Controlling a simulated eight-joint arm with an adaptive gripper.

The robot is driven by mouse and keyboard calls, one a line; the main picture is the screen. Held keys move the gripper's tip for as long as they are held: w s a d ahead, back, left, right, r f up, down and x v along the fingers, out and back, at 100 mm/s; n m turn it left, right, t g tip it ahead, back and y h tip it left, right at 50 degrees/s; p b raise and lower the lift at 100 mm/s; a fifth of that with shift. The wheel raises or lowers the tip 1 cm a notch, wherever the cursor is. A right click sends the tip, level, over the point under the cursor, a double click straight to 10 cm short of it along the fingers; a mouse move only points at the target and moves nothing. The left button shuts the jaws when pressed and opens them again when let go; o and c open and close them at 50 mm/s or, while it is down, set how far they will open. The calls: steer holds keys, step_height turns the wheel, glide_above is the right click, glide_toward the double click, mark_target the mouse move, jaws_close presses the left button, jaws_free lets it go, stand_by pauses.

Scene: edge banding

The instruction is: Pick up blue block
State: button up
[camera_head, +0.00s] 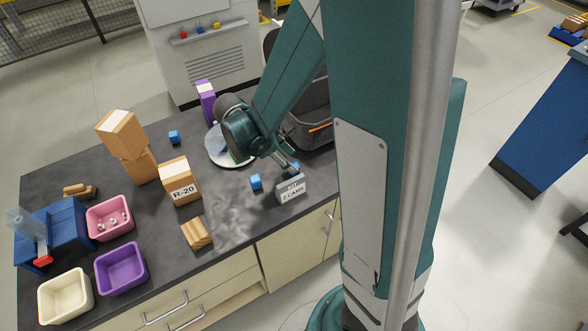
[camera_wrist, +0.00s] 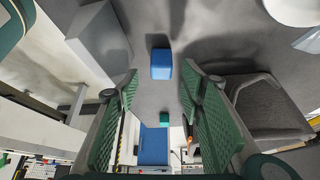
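A small blue block (camera_head: 255,182) lies on the dark countertop, left of the grey sign (camera_head: 291,188). Another blue block (camera_head: 174,137) lies further back and left. A bit of blue (camera_head: 295,167) also shows by my gripper (camera_head: 286,164); I cannot tell if it is a block. In the wrist view, a blue block (camera_wrist: 161,64) sits on the counter ahead of my gripper (camera_wrist: 160,76), in line with the gap between the green fingers. The fingers are apart with nothing between them. I cannot tell which block of the head view this is.
A black bin (camera_wrist: 265,105) stands to the right in the wrist view, and the sign (camera_wrist: 97,40) to the left. A round white plate (camera_head: 222,156) lies behind the gripper. Cartons (camera_head: 180,180), a wooden piece (camera_head: 197,234), a pink bin (camera_head: 109,218) and a purple bin (camera_head: 121,269) stand left.

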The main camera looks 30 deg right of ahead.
steer(key=shift+b+x, duration=0.55)
steer(key=shift+x, duration=1.85)
steer(key=shift+w, duration=0.1)
steer(key=shift+c, duration=0.2)
steer(key=c, duration=0.9)
